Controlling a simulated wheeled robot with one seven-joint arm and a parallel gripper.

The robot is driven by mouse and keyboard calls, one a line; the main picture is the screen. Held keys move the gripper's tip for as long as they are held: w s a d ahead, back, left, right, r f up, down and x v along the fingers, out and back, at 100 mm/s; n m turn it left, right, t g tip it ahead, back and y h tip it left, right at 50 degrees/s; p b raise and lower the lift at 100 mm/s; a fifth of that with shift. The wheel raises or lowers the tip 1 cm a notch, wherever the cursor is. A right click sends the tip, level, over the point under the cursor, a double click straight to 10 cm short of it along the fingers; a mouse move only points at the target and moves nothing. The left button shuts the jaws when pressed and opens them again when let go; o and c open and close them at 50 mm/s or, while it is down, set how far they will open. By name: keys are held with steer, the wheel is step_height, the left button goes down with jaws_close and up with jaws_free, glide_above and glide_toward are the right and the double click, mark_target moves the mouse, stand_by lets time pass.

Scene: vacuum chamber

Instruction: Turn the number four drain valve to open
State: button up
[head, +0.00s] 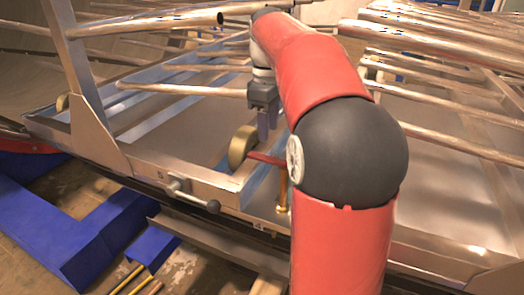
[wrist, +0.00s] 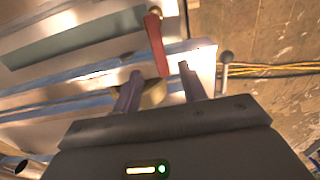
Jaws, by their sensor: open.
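A drain valve with a red lever handle (head: 266,158) and a brass stem (head: 283,196) stands at the frame's front edge, partly hidden behind my arm. In the wrist view, the red handle (wrist: 156,45) runs from a brass end at the top down towards the gap between my fingers. My gripper (head: 268,132) is open and points down, above and a little beyond the handle in the head view. In the wrist view, my gripper (wrist: 160,70) has the handle's free end between its fingertips in the picture; contact cannot be told.
A brass wheel (head: 242,146) sits just left of my gripper. A metal lever with a dark ball knob (head: 212,205) juts from the frame's front edge. Copper-coloured pipes (head: 455,45) crowd the space above and around my arm. Blue blocks (head: 62,235) lie on the floor at left.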

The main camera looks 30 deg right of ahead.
mark_target(269, 158)
steer(key=shift+w+d+f, duration=0.1)
steer(key=shift+d+f, duration=0.1)
steer(key=shift+f, duration=0.15)
step_height(269, 158, down, 7)
steer(key=shift+f+b, duration=0.1)
steer(key=shift+b, duration=0.7)
jaws_close()
